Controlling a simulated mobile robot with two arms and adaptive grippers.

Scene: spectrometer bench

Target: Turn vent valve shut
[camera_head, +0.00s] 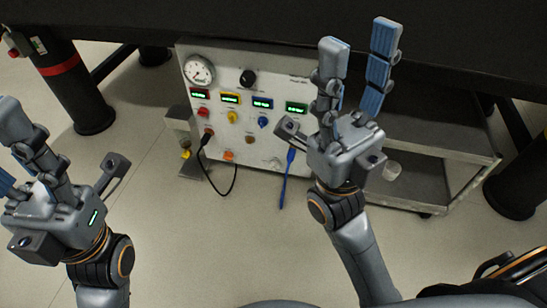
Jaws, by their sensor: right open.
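A light control panel (218,128) stands in the middle of the view, with a round dial gauge (199,70), a black knob (248,77) and red, yellow and blue knobs below small lit displays. I cannot tell which of these is the vent valve; its label is not readable. My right gripper (359,38) is open and empty, its two blue-padded fingers pointing up at the right of the panel. It covers part of the panel's right side. My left gripper (9,148) is at the left edge, partly cut off, fingers apart and empty, away from the panel.
A black cable (213,184) and a blue cable (285,180) hang from the panel. A dark table edge (270,22) runs above, with thick black legs. The floor in front is clear.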

